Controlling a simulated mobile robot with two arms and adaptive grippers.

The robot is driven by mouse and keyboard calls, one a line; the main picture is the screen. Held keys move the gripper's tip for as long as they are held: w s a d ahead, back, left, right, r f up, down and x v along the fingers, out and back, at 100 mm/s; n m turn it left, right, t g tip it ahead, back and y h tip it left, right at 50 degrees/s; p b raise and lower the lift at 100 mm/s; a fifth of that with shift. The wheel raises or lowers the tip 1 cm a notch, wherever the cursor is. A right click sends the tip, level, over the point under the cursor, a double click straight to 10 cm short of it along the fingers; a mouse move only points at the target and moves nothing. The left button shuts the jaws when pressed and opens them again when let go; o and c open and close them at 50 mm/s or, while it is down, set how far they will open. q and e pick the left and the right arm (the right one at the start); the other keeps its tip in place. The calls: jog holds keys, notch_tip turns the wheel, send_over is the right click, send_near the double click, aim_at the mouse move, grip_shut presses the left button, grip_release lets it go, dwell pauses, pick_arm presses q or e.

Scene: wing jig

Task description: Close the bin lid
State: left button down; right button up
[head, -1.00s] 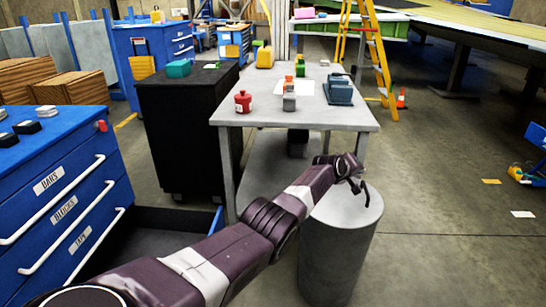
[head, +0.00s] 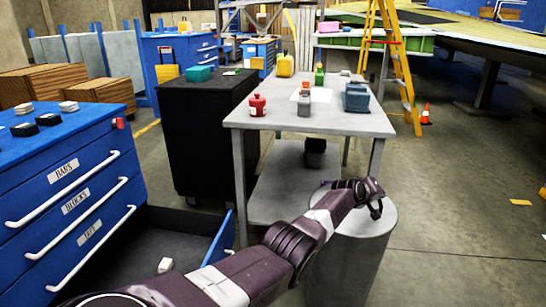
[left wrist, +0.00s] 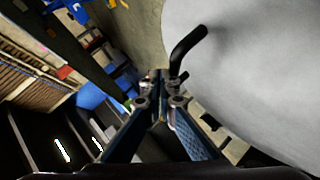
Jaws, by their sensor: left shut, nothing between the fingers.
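The bin (head: 352,262) is a grey cylinder standing on the floor in front of the table. Its lid (head: 382,222) shows as a flat, pale round top, and it looks down on the bin. My left gripper (head: 375,206) is over the far part of the lid, shut and empty; I cannot tell whether it touches. In the left wrist view the lid (left wrist: 260,75) fills the upper right, with a black bent bar (left wrist: 187,50) against it. The shut fingers (left wrist: 162,82) point along the lid's edge. My right gripper is not in view.
A grey table (head: 330,122) stands behind the bin, with a red can (head: 257,105) and a blue-grey device (head: 355,98) on it. A blue drawer cabinet (head: 70,180) is at left, its low drawer (head: 135,250) open. The floor (head: 460,240) at right is mostly clear.

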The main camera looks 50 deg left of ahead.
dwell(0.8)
pick_arm(q)
jog(key=shift+s+a+r, duration=0.15)
jog(key=shift+s+r, duration=0.1)
jog(key=shift+s, duration=0.3)
jog(key=shift+v, duration=1)
jog(key=v, duration=0.8)
jog(key=shift+s+d+r, duration=0.2)
jog(key=shift+s, duration=0.15)
